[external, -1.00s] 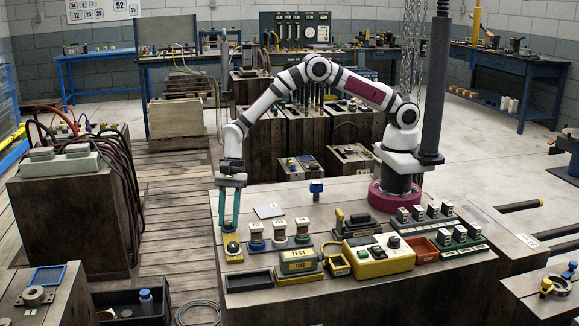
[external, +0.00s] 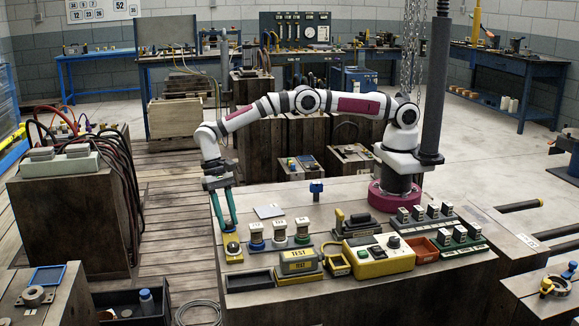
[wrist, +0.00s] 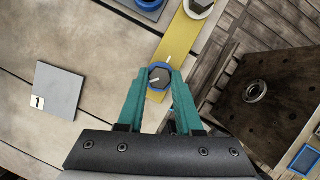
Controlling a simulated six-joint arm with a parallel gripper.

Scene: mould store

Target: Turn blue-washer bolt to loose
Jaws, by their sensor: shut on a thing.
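The blue-washer bolt (wrist: 160,77) has a dark hex head with a pale mark and a blue ring beneath. It sits on a yellow plate (wrist: 187,37), which also shows at the bench's left end in the external view (external: 234,258). My gripper (wrist: 159,72) is shut on the bolt head, one teal finger on each side. In the external view my gripper (external: 229,229) reaches down at a slant to the plate's far end, where the fingers hide most of this bolt. A second bolt with a white washer (wrist: 199,6) stands farther along the plate.
Jars with coloured bases (external: 256,236) stand just right of the plate. A grey card (wrist: 59,91) marked 1 lies on the bench. A yellow control box (external: 379,258) and a TEST block (external: 298,262) are farther right. The bench's left edge is close to the plate.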

